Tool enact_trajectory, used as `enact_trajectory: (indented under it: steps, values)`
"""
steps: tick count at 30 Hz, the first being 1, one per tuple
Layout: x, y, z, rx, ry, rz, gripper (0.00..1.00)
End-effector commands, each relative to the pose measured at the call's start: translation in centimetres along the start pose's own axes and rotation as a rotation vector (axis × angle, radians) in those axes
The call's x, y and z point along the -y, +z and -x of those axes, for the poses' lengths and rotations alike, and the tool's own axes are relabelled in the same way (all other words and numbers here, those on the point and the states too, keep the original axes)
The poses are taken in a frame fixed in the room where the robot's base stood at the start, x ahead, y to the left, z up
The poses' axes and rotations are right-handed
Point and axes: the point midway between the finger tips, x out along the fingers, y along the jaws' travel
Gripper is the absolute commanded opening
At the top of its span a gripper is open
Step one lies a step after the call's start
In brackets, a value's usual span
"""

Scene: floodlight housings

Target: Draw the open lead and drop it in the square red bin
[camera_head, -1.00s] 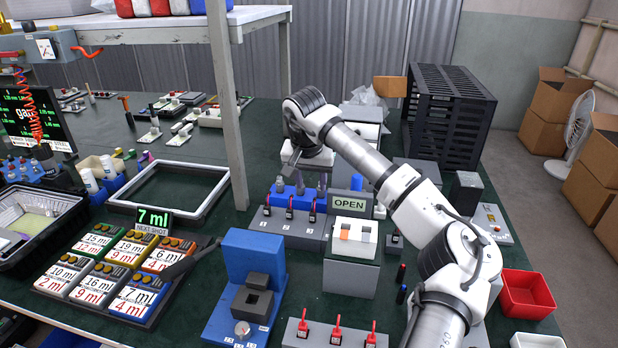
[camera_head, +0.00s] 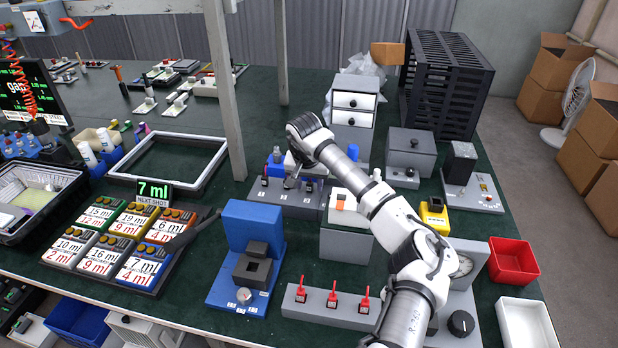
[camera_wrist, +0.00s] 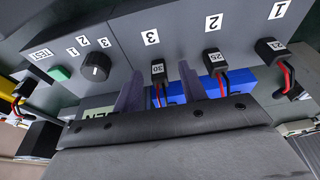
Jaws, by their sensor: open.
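The grey lead tester (camera_head: 285,204) stands mid-bench. In the wrist view its face (camera_wrist: 190,35) has sockets numbered 3, 2 and 1. They hold black plugs with red and black leads: plug 30 (camera_wrist: 158,72), plug 25 (camera_wrist: 214,62) and plug 21 (camera_wrist: 275,55). My gripper (camera_wrist: 161,86) is open, its two fingers on either side of plug 30 at socket 3; I cannot tell whether they touch it. The display is mostly hidden behind my gripper, with only "EN" showing. The square red bin (camera_head: 512,262) is at the bench's right edge.
A white bin (camera_head: 526,326) sits in front of the red bin. A dial (camera_wrist: 95,67) and green TEST button (camera_wrist: 60,73) sit beside socket 3.

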Motion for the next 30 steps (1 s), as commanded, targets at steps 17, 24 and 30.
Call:
enact_trajectory:
  steps: [17, 24, 30]
  values:
    - [0.0, 0.0, 0.1, 0.0, 0.0, -0.001, 0.0]
    - [0.0, -0.2, 0.5, -0.002, 0.0, -0.001, 0.0]
    - [0.0, -0.3, 1.1, -0.002, 0.001, -0.001, 0.0]
